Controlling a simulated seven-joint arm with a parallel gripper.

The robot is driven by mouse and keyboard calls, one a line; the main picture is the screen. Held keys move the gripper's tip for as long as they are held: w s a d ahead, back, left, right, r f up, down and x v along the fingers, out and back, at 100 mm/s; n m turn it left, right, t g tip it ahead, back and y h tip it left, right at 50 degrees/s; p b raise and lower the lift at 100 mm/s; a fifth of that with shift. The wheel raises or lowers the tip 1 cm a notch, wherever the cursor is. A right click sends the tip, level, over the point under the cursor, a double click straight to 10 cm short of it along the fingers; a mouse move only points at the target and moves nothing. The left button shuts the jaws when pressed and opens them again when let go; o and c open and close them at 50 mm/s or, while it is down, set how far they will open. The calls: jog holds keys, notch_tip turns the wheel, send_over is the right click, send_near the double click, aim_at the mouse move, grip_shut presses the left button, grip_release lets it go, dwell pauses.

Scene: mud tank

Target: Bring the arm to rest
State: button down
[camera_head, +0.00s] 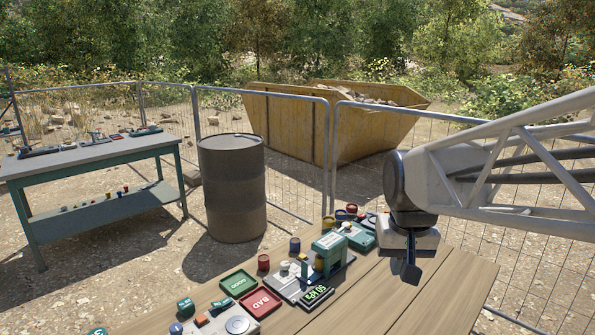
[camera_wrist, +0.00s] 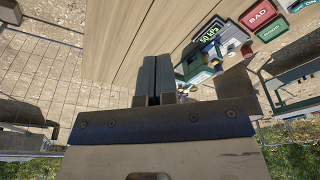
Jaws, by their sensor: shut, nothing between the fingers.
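My gripper (camera_head: 411,268) hangs from my arm over the right part of the wooden table (camera_head: 425,300), pointing down. In the wrist view my gripper (camera_wrist: 151,75) has its two dark fingers side by side, shut with nothing between them. The fingertips are above bare planks, to the right of the green-topped device in the head view. The gap between the fingertips and the table is hard to judge.
Left of my gripper stand a green press-like device (camera_head: 328,253), a display reading 50 kPa (camera_head: 316,295), a red BAD tray (camera_head: 260,303) and a green GOOD tray (camera_head: 239,283). A barrel (camera_head: 232,190), wire fence (camera_head: 310,150), yellow skip (camera_head: 290,125) and second bench (camera_head: 90,155) stand beyond.

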jog(key=s+f, duration=0.2)
jog(key=s, duration=0.5)
jog(key=s+f, duration=0.3)
jog(key=s, duration=0.4)
jog(key=shift+s+n+t, duration=0.25)
jog(key=shift+n+t, duration=0.05)
